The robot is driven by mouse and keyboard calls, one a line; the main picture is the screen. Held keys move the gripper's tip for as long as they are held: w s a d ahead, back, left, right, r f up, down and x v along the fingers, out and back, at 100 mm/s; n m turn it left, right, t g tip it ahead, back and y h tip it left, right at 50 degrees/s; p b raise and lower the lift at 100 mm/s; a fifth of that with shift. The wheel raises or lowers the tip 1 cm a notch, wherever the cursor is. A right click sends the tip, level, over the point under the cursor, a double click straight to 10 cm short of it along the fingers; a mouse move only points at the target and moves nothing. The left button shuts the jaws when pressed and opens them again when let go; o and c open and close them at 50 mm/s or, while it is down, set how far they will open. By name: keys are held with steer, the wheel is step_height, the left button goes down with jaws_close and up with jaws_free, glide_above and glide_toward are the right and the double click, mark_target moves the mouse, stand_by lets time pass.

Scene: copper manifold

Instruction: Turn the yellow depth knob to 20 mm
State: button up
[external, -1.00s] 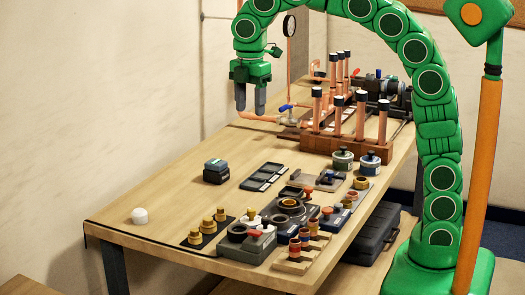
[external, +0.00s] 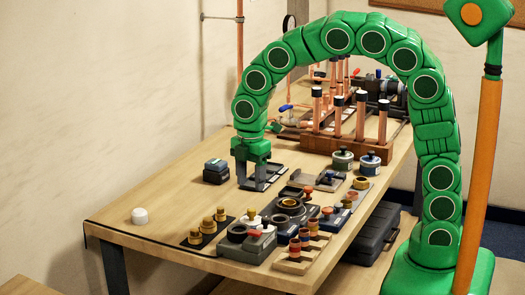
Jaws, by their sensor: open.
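My gripper (external: 251,184) points down with its two fingers apart and empty. It is over the dark flat trays (external: 272,172) in the middle of the table, and partly covers them. I cannot tell for sure which part is the yellow depth knob. A small yellow round piece (external: 360,183) sits on a grey-blue block at the right edge of the table. Several brass-yellow knobbed pieces (external: 208,226) stand on a dark strip at the front left. My gripper appears apart from all of these. No depth scale is readable.
A wooden rack with upright copper pipes (external: 360,120) stands behind my gripper. A dark stacked block (external: 216,171) lies just left of it. Grey fixtures with a black ring (external: 238,233) and red knobs crowd the front right.

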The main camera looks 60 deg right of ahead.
mark_target(251, 209)
steer(key=shift+f, duration=3.95)
jaws_close()
